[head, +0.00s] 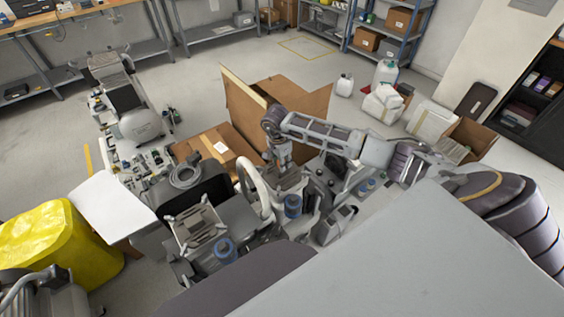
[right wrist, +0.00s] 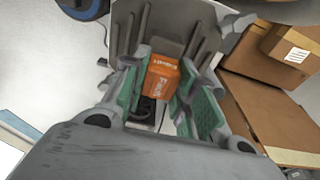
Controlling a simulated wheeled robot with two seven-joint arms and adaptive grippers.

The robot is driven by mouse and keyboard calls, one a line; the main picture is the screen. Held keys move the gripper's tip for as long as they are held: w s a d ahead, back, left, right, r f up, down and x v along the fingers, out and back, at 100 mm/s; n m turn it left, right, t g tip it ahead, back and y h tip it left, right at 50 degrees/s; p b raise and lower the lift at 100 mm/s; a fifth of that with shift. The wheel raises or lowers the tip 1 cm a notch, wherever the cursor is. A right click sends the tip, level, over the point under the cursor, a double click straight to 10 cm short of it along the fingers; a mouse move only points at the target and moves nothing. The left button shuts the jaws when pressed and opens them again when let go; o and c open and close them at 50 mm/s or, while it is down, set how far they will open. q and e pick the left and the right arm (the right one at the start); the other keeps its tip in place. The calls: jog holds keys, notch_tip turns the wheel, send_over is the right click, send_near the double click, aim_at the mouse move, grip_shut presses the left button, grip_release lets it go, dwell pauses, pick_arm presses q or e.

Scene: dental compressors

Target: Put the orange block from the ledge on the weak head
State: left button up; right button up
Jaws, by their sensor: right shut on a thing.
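My right gripper (head: 283,160) reaches in from the right, pointing down over the compressor machinery in the middle of the head view. In the right wrist view its green-padded fingers (right wrist: 162,88) are shut on the orange block (right wrist: 163,76), which has pale lettering. The block is not clear in the head view. Below the gripper are grey compressor parts with blue-banded cylinders (head: 293,206). Another grey head-like unit (head: 198,228) stands to the left. I cannot tell which head is the weak one. My left gripper is not in view.
An open cardboard box (head: 300,98) stands just behind the gripper. A white curved hose (head: 250,180) rises close on its left. A yellow bin (head: 45,240) is at far left. White jugs and containers (head: 383,103) stand at back right. Open floor lies behind.

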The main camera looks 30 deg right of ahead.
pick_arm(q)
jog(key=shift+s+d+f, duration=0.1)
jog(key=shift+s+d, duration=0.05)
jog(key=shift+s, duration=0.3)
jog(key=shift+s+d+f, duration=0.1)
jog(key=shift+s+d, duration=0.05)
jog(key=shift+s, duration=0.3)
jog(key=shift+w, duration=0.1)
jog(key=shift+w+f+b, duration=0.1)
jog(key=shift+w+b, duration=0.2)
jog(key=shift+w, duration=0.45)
pick_arm(e)
jog(key=shift+f, duration=0.1)
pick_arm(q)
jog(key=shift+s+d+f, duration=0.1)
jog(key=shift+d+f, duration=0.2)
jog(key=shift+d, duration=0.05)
pick_arm(e)
jog(key=shift+f, duration=0.15)
dwell(0.5)
